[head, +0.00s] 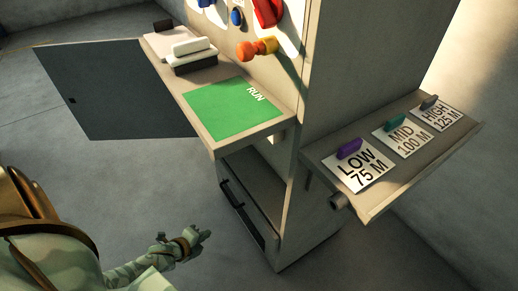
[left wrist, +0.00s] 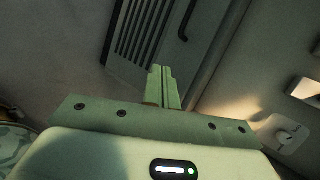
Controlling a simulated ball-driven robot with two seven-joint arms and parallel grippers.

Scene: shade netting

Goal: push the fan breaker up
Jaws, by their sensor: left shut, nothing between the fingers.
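No part that I can name as the fan breaker is clear in these views. The upright cabinet panel (head: 345,60) is cut off at the top. It carries a red control (head: 268,12), a round blue knob (head: 237,17) and an orange knob (head: 255,48) sticking out. My left gripper (head: 203,235) is low, left of and below the green shelf, apart from the controls. In the left wrist view its fingers (left wrist: 160,74) are shut together and empty, with the lower cabinet behind them. My right gripper is in neither view.
A shelf with a green RUN card (head: 232,107) and a black-and-white block (head: 193,55) juts out. A dark door (head: 105,90) hangs open at left. A right shelf (head: 385,190) holds LOW, MID and HIGH cards with coloured pieces. A slatted vent (left wrist: 140,35) and dark handle (left wrist: 189,18) lie ahead.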

